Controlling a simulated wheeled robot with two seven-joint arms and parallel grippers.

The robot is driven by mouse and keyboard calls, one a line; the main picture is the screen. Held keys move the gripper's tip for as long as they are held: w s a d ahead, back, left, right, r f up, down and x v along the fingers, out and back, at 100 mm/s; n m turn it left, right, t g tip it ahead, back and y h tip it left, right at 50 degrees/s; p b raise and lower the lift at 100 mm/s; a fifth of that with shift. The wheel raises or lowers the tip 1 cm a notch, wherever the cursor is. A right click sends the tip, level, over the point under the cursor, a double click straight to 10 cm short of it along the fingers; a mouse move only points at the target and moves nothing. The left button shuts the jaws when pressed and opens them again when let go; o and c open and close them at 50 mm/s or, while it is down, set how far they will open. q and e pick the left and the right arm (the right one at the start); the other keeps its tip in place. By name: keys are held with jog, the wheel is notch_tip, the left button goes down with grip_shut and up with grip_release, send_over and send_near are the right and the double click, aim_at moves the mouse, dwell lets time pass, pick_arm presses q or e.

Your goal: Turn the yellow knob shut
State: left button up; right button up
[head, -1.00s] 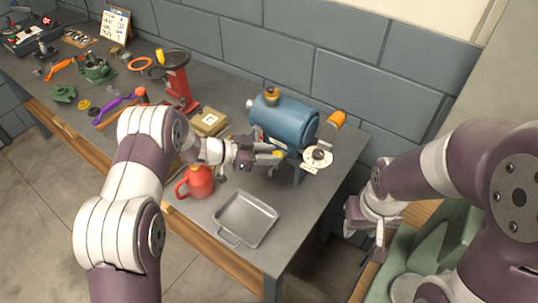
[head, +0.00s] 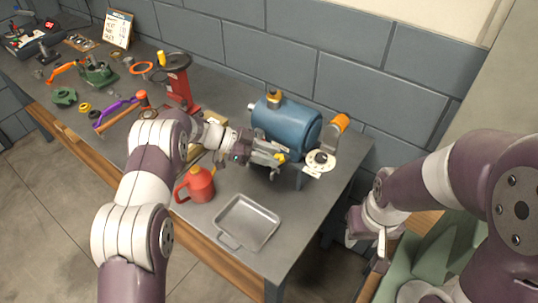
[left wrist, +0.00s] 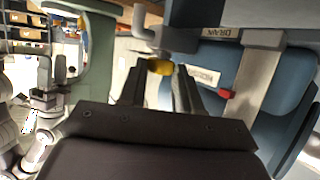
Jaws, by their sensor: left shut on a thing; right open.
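The yellow knob (left wrist: 160,66) sits on the pipework under the blue tank (head: 286,124), near a label reading DRAIN (left wrist: 222,33). My left gripper (head: 277,158) reaches in from the left below the tank. In the left wrist view its two fingers (left wrist: 160,78) are closed on the yellow knob, which shows at their tips. In the head view only a small bit of yellow (head: 281,157) shows at the fingertips. My right gripper (head: 381,243) is open and empty, off the right side of the bench, away from the tank.
A red can (head: 196,185) and a grey metal tray (head: 247,222) stand on the bench (head: 310,215) in front of my left gripper. A round pale flange (head: 320,162) and an orange-capped part (head: 340,122) are at the tank's right end. A red stand (head: 181,88) is behind left.

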pick_arm(q)
jog(key=shift+r, duration=0.1)
jog(key=o, duration=1)
jog(key=shift+o, duration=0.2)
jog(key=b+v, duration=0.3)
jog(key=v, duration=0.9)
jog(key=shift+a, duration=0.3)
jog(key=shift+r, duration=0.1)
